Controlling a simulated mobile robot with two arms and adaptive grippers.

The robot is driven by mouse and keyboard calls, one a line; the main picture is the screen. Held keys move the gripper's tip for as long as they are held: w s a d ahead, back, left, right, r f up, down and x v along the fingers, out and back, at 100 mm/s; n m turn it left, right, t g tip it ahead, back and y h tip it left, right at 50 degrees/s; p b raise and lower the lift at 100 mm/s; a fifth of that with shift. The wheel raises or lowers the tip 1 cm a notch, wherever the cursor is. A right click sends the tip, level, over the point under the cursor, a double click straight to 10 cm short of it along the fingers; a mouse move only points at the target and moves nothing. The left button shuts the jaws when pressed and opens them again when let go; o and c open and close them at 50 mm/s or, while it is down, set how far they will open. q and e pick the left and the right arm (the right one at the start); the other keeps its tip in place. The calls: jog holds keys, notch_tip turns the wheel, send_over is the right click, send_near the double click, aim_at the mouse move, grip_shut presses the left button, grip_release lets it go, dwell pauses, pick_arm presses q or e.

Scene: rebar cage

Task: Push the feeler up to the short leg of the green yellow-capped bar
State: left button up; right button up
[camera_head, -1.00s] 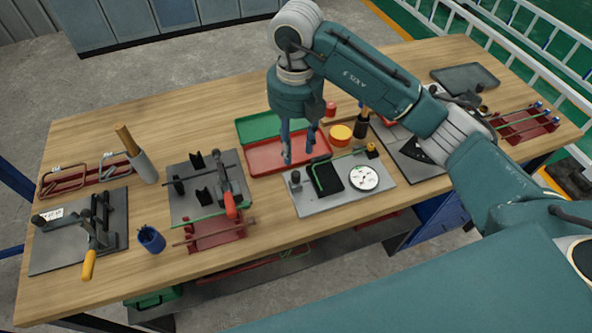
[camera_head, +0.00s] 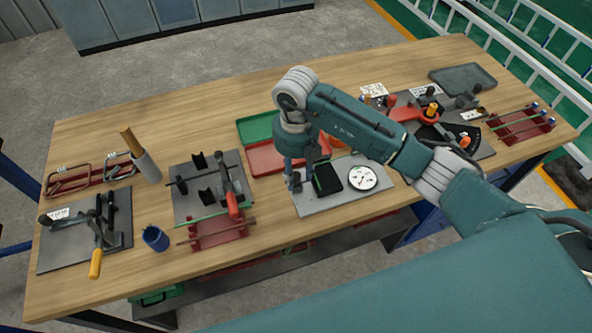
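A grey plate (camera_head: 318,205) lies at the front middle of the table. It carries a black block (camera_head: 326,178) and a round white dial (camera_head: 362,178). My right gripper (camera_head: 294,183) points down at the plate's left end, where a small dark upright part stands that looks like the feeler. The gripper overlaps this part, so contact and finger opening are unclear. The green bar is mostly hidden behind my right arm and gripper, and its yellow cap does not show. My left gripper is not in view.
A red tray (camera_head: 262,161) and green tray (camera_head: 259,126) lie just behind. Left of the plate is a fixture board (camera_head: 184,206) with a red rack (camera_head: 216,238). A blue cup (camera_head: 155,239) stands near the front edge. The table's back left is clear.

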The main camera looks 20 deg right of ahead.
aim_at(302, 182)
grip_shut()
jog(key=shift+d, duration=0.1)
jog(key=shift+w+d+b, duration=0.1)
jog(key=shift+d+b, duration=0.4)
jog(key=shift+d, duration=0.3)
grip_release()
notch_tip(302, 182, up, 12)
